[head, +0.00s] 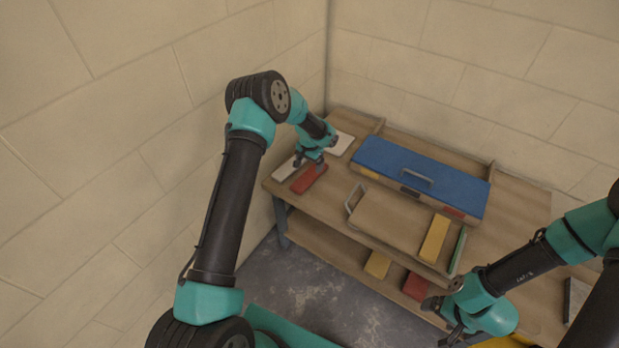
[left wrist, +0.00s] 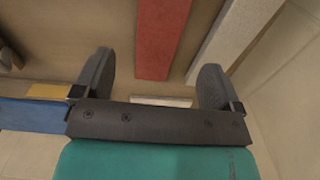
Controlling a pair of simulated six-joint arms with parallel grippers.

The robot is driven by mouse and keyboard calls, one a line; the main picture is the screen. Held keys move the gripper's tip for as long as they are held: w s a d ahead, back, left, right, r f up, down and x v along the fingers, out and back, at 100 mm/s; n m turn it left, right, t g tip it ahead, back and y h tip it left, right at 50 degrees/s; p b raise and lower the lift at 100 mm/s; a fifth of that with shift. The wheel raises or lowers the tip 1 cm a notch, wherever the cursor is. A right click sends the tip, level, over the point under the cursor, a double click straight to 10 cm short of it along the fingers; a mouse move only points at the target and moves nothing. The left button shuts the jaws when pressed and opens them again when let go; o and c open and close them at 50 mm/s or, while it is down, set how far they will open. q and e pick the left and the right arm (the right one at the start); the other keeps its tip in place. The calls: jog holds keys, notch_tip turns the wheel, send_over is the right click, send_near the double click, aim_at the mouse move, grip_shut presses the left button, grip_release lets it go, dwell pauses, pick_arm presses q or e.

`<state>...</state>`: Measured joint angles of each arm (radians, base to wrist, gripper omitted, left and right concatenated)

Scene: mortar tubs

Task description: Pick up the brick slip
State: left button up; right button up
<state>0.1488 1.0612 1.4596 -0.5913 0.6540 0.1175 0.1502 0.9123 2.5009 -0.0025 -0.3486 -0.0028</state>
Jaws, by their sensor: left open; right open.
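A long red brick slip (head: 309,180) lies flat near the left end of the wooden bench. It also shows in the left wrist view (left wrist: 161,40), with its end near the opening between my fingers. My left gripper (head: 311,159) is over the far end of the red slip. In the left wrist view its two fingers (left wrist: 155,85) stand wide apart with nothing between them. Whether they touch the slip cannot be told. My right gripper (head: 450,325) is at the front right, away from the red slip, and its fingers are hard to make out.
A pale slip (head: 287,169) lies left of the red one, and another pale piece (head: 342,143) lies behind. A blue-lidded box (head: 420,172) and a tan tray (head: 385,217) with a yellow slip (head: 434,238) stand to the right. Walls close off the left and back.

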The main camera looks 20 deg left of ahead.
aim_at(310, 175)
pick_arm(q)
jog(key=shift+f, duration=0.9)
jog(key=shift+s+f, duration=0.1)
jog(key=shift+f, duration=2.5)
jog(key=c, duration=1.3)
jog(key=shift+o, duration=0.2)
jog(key=shift+r, duration=0.1)
